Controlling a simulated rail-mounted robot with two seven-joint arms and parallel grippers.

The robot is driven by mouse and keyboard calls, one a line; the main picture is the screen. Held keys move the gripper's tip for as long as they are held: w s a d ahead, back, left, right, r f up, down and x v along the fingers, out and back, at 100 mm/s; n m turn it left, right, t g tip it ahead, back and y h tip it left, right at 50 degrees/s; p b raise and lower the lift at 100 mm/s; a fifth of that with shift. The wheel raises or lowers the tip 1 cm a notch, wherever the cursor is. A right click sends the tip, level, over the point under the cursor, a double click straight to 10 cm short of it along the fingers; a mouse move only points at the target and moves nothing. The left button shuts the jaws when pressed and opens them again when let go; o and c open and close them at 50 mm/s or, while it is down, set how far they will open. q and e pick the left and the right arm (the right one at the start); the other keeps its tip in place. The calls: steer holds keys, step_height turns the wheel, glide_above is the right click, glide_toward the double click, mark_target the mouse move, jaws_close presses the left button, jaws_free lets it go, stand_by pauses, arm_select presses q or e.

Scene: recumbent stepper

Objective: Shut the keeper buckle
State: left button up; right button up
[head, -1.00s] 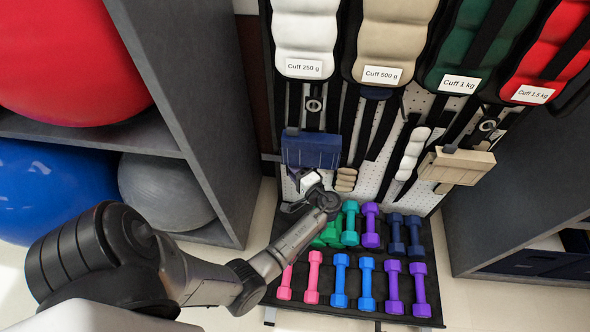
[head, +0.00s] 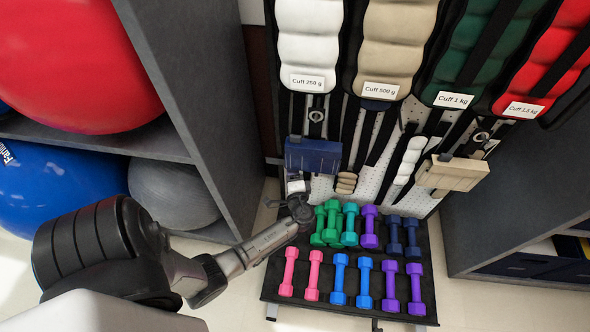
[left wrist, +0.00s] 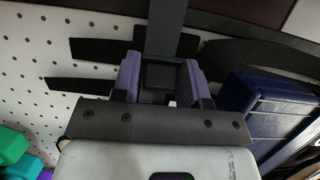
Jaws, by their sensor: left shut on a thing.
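In the left wrist view, my left gripper (left wrist: 160,80) has its two purple-grey fingers on either side of a dark buckle (left wrist: 160,76) and is shut on it. A black strap (left wrist: 165,28) runs up from the buckle against the white pegboard. Whether the buckle's flap is open or shut cannot be told. In the head view, my left arm comes in from the left, and its wrist (head: 299,208) is just below a navy block (head: 313,154). The fingers and the buckle are hidden there. My right gripper is not in view.
The navy block also shows close on the right in the left wrist view (left wrist: 265,115). A beige block (head: 452,173) hangs farther right. Labelled cuffs (head: 308,40) hang above. Dumbbells lie on a black rack (head: 350,262) below. A grey shelf (head: 205,110) stands left.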

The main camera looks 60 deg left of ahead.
arm_select(q)
steer(key=shift+s+a+m+t+h, duration=0.15)
steer(key=shift+m+t+h, duration=0.1)
steer(key=shift+m+t, duration=0.25)
steer(key=shift+s+a+m+t+h, duration=0.1)
steer(key=shift+m+t+h, duration=0.2)
steer(key=shift+t, duration=0.3)
steer(key=shift+a+m+t+h, duration=0.15)
steer(key=shift+m+t+h, duration=0.3)
steer(key=shift+t, duration=0.25)
steer(key=shift+a+m+t+h, duration=0.15)
steer(key=shift+m+t+h, duration=0.15)
steer(key=shift+m+t, duration=0.35)
steer(key=shift+t, duration=0.25)
steer(key=o, duration=0.8)
steer(key=shift+c, duration=0.2)
steer(key=p+v, duration=0.3)
steer(key=v, duration=1.1)
steer(key=shift+r+p, duration=0.15)
steer(key=shift+p, duration=0.25)
steer(key=shift+a, duration=0.15)
